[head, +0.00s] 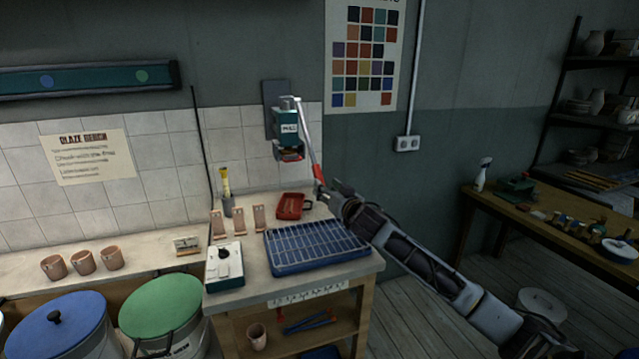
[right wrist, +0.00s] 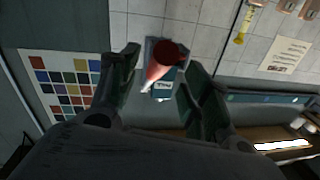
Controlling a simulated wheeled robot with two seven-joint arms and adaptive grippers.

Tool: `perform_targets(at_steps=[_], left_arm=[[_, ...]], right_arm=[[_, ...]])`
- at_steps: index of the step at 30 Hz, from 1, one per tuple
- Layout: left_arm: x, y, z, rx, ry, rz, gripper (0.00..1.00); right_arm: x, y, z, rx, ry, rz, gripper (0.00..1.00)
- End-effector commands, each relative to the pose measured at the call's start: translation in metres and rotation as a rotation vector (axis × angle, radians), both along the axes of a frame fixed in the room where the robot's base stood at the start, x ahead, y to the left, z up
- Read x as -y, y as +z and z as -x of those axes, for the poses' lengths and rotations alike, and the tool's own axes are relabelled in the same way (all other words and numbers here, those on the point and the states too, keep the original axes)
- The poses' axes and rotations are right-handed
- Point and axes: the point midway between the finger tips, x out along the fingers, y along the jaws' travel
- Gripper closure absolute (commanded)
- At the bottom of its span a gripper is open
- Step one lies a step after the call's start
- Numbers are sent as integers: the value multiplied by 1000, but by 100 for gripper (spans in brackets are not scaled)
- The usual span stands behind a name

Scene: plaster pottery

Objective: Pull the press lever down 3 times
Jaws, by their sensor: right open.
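The press (head: 287,120) is a green unit on a grey plate on the tiled wall. Its lever is a pale rod (head: 307,130) that slants down to the right and ends in a red handle (head: 319,173). My right gripper (head: 327,190) is at the lower end of the lever, close to the red handle. In the right wrist view, my right gripper (right wrist: 161,58) is open and the red handle (right wrist: 163,62) shows between its fingers, with the press (right wrist: 162,88) behind it. I cannot tell whether the fingers touch the handle. My left gripper is out of view.
Below the press, the bench holds a red tray (head: 290,206), a blue rack (head: 315,248), a white control box (head: 224,267) and several small clay tiles. Three cups (head: 83,262) stand at the left. Lidded bins (head: 162,305) stand in front.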

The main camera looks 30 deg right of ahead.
Motion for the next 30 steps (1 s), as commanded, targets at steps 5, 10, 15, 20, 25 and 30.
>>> perform_targets(at_steps=[5, 10, 15, 20, 25, 30], left_arm=[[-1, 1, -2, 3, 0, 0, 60], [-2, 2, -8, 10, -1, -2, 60], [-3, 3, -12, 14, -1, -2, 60], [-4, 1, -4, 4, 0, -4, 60], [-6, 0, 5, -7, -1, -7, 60], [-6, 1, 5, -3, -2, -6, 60]], right_arm=[[1, 1, -10, 1, -1, 0, 52], [3, 1, -20, 1, 0, 0, 52], [4, 1, -30, 1, 0, 0, 52], [5, 1, -39, 1, -1, 0, 52], [6, 1, -49, 1, -1, -1, 52], [6, 0, -55, 1, 0, 0, 52]])
